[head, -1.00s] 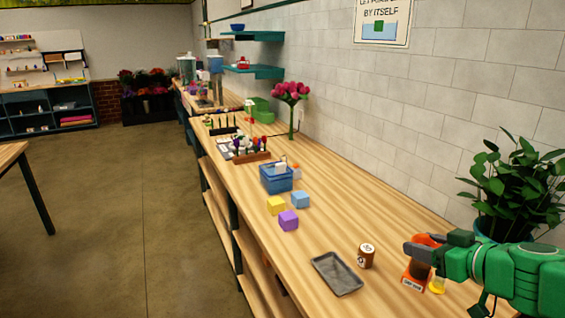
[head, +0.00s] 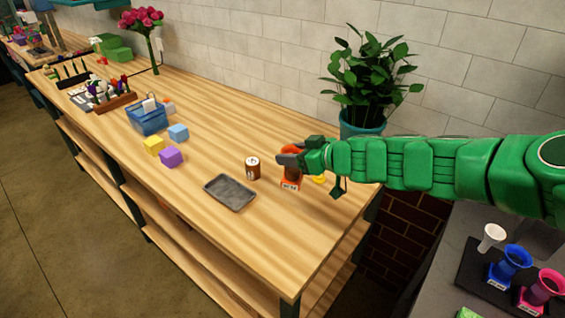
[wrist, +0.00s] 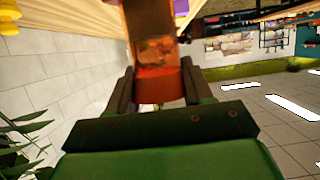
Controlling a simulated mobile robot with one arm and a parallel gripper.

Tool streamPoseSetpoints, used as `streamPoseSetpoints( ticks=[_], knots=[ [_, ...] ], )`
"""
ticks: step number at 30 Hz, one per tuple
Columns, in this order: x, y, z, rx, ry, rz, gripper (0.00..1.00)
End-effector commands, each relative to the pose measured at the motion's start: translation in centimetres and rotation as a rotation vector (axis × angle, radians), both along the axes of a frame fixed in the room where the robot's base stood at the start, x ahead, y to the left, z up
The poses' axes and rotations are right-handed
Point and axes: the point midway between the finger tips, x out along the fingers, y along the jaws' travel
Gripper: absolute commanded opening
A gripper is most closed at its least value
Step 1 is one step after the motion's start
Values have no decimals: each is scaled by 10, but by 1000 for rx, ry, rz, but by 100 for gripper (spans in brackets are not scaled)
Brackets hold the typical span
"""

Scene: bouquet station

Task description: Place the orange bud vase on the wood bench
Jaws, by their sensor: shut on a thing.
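The orange bud vase (head: 291,180) is at the right end of the wood bench (head: 240,235), upright, with a white label low on its front. My gripper (head: 288,160) comes in from the right and is shut on the vase, hiding its middle. In the wrist view the orange vase (wrist: 155,50) stands between the two dark fingers of my gripper (wrist: 155,88). I cannot tell whether its base touches the bench top.
A brown can (head: 252,168) and grey tray (head: 230,192) are just left of the vase. A yellow item (head: 318,179) and potted plant (head: 362,120) are close on the right. Cubes (head: 171,156) and a blue basket (head: 147,118) stand further left. The bench's front right is clear.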

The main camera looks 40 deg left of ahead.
Motion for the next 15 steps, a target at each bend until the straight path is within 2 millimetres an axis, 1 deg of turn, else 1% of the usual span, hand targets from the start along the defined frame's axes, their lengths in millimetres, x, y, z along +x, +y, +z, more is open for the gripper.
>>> streamPoseSetpoints(
  ticks=[1,6,11,15],
  knots=[
    [4,6,-4,-2,2,1,0],
    [20,21,-13,-2,-2,-2,0],
    [31,36,-23,-3,-1,0,0],
    [39,44,-37,-1,-1,-1,0]
  ],
)
